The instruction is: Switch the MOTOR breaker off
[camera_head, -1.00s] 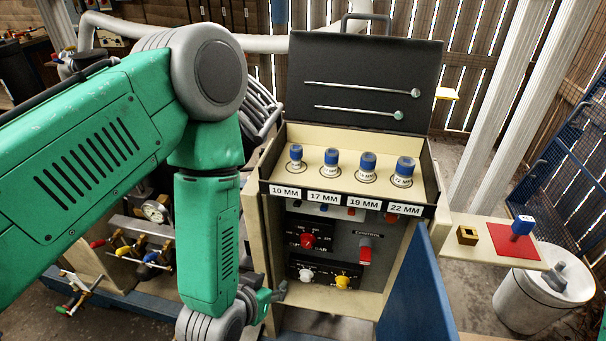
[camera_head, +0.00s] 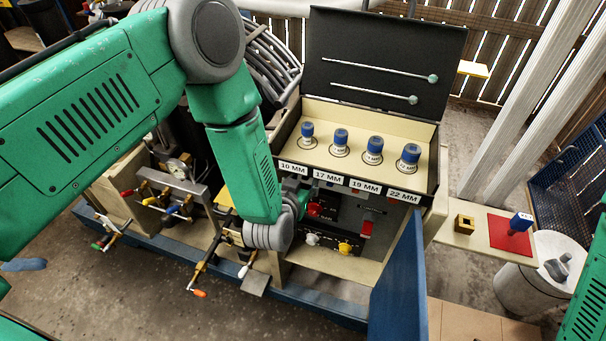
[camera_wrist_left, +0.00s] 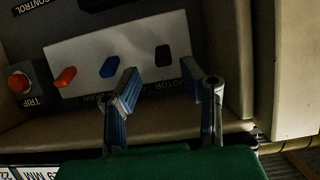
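The MOTOR breaker (camera_wrist_left: 163,55) is a small black switch on a pale plate in the left wrist view, with a partly hidden MOTOR label beside it. A blue switch (camera_wrist_left: 109,67) and an orange-red switch (camera_wrist_left: 65,77) sit in the same row. My left gripper (camera_wrist_left: 161,72) is open and empty, its two fingers on either side of the line to the black switch. I cannot tell whether it touches. In the head view my left gripper (camera_head: 298,195) is at the upper left of the control cabinet opening, where it hides the breakers. My right gripper is out of view.
A red TRIP button (camera_wrist_left: 19,82) is near the switch row. The cabinet holds red and yellow knobs (camera_head: 345,248). A socket tray (camera_head: 325,165) with an open black lid (camera_head: 385,60) is above. A blue door (camera_head: 400,280) stands open at right.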

